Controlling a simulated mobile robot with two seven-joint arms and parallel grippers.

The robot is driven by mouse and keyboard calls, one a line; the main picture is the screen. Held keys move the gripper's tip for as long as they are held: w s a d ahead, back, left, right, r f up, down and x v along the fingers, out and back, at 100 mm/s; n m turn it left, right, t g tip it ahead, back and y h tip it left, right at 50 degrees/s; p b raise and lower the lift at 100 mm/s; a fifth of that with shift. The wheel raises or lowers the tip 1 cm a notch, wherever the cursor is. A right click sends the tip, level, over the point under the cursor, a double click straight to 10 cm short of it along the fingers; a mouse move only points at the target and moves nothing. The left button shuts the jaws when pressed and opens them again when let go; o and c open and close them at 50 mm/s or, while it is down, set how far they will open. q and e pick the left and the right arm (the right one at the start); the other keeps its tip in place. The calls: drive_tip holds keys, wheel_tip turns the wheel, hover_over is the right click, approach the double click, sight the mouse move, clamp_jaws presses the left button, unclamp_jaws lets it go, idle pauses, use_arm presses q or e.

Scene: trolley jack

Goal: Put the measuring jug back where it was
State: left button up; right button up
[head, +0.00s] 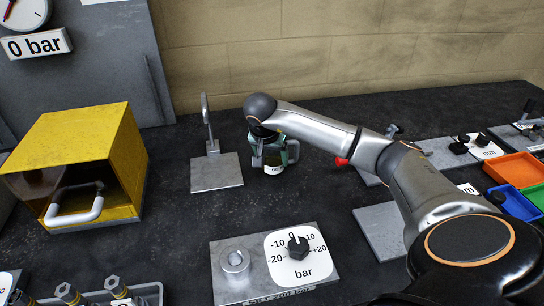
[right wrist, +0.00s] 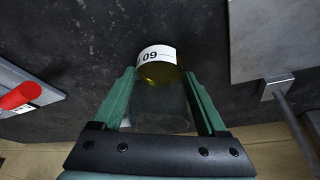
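The measuring jug (head: 273,168) is a small clear vessel with a white label, on the dark bench just right of a grey plate with an upright lever. In the right wrist view the jug (right wrist: 160,76) shows yellow liquid and its label between two green fingers. My right gripper (head: 275,152) is around the jug, and the fingers appear to press on its sides. The wrist hides much of the jug's top. I cannot tell whether its base touches the bench. My left gripper is not in view.
The lever plate (head: 218,178) stands close left of the jug. A yellow box (head: 85,150) with a handle is at the left. A dial plate (head: 262,283) lies in front. Orange, green and blue bins (head: 515,170) are at the right. Bench between jug and dial is clear.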

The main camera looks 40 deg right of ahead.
drive_tip(key=o, duration=0.3)
drive_tip(key=shift+r, duration=0.3)
drive_tip(key=v, duration=1.2)
drive_tip(key=shift+f, duration=0.1)
